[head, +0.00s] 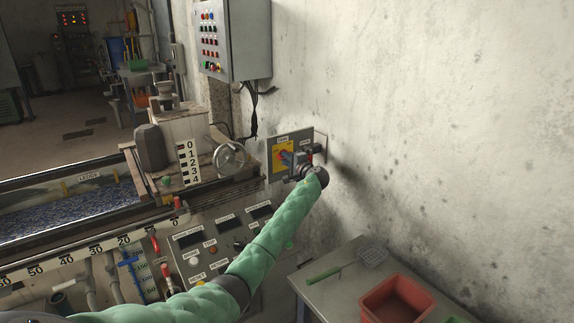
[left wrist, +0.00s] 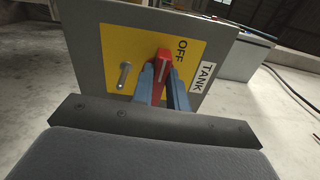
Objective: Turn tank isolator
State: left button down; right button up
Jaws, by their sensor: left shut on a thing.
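The tank isolator is a grey wall box with a yellow plate (head: 279,156) and a red rotary handle, at the middle of the head view. In the left wrist view the yellow plate (left wrist: 115,45) reads "OFF" and a "TANK" label sits beside it. The red handle (left wrist: 163,62) stands between the blue fingers of my left gripper (left wrist: 165,85), which is shut on it. A small metal hasp or pin (left wrist: 124,76) sits on the plate beside the handle. In the head view my wrist hides part of the box. My right gripper is not in view.
A control panel with buttons (head: 211,246) lies below and left of the isolator. A grey cabinet (head: 235,40) hangs above it. A table (head: 333,293) with a red bin (head: 397,300) stands at lower right. The wall to the right is bare.

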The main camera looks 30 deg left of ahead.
pick_arm(q)
jog(key=shift+f+n, duration=0.3)
jog(key=shift+n, duration=0.1)
jog(key=shift+b, duration=0.3)
jog(key=c, duration=1.4)
grip_release()
jog(key=shift+r, duration=0.15)
jog(key=shift+v, duration=3.95)
